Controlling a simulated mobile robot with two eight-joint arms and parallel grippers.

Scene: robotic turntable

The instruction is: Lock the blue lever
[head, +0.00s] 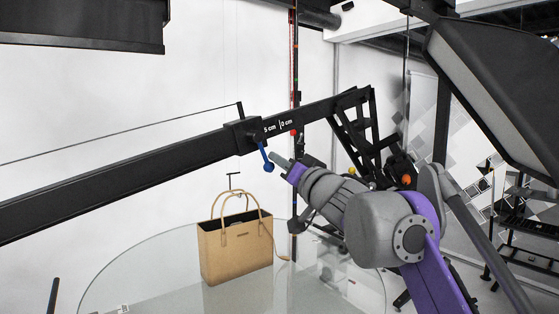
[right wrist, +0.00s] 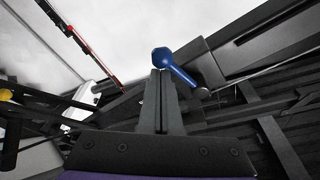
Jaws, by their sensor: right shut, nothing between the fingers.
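The blue lever (head: 264,154) hangs from the black boom's sleeve and slants down to a round ball end. In the right wrist view the lever (right wrist: 180,72) has its ball right at the tips of my fingers, with its shaft running down to the right to a pivot. My right gripper (head: 276,159) comes in from the right, beside the lever's lower end. In the right wrist view the gripper (right wrist: 161,73) has its fingers together with nothing between them. I cannot tell whether the tips touch the ball. My left gripper is not in view.
The long black boom (head: 130,180) crosses the view, with a thin cable above it. A tan handbag (head: 236,253) stands on the round glass turntable (head: 130,270) below. A large black lamp (head: 490,95) hangs at the upper right.

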